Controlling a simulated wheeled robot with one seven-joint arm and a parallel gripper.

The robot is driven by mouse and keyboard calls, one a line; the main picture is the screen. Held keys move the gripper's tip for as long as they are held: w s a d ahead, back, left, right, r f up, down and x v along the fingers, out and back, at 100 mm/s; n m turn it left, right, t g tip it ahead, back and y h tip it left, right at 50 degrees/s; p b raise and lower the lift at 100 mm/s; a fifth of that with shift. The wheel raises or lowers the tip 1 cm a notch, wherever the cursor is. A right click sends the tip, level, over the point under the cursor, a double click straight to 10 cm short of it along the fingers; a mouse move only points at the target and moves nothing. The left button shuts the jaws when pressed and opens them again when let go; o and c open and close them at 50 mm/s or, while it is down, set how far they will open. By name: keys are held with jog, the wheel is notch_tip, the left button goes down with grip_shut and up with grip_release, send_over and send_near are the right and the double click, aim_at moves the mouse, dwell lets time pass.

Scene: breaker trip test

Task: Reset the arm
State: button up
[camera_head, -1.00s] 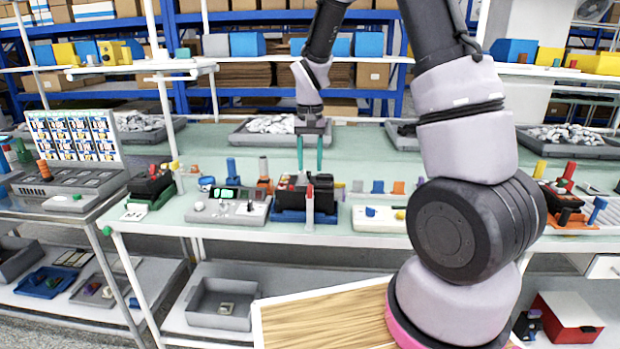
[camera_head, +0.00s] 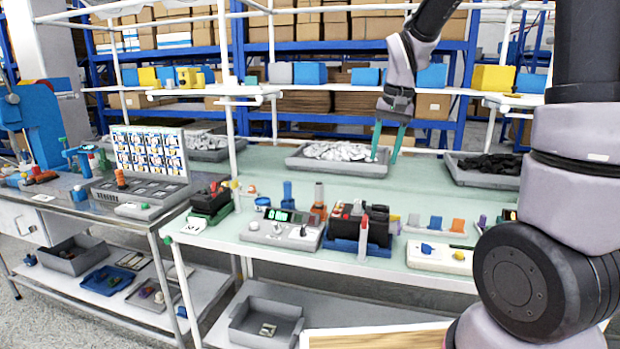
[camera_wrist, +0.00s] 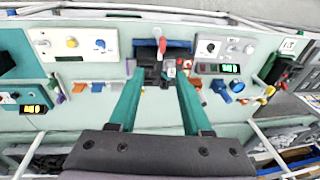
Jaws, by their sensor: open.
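My gripper (camera_head: 385,157) is open and empty, its two green fingers apart and pointing down in the head view. It hangs above the bench, above and to the right of the black breaker unit (camera_head: 375,226) in the picture. The black unit sits in a blue holder, with red and light parts on top. In the wrist view, the dark unit with a red lever (camera_wrist: 162,45) lies beyond and between the spread fingertips (camera_wrist: 160,80). Nothing is between the fingers. The arm is raised, with its upper links at the right of the head view.
A grey meter box (camera_head: 280,232) with a green display stands left of the breaker unit. A white box with a blue knob (camera_head: 428,249) is to its right. Grey trays (camera_head: 335,168) lie behind. A side table with a display board (camera_head: 152,150) stands at left.

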jog(key=s+d+r+t, duration=0.1)
jog(key=s+r+t, duration=0.1)
jog(key=s+r, duration=0.3)
jog(key=s+d+r+t+y, duration=0.1)
jog(key=s+r, duration=0.5)
jog(key=s, duration=0.7)
jog(key=shift+d+r+t, duration=0.2)
jog(key=shift+d+t, duration=0.6)
jog(key=shift+t, duration=0.4)
jog(key=shift+w, duration=0.15)
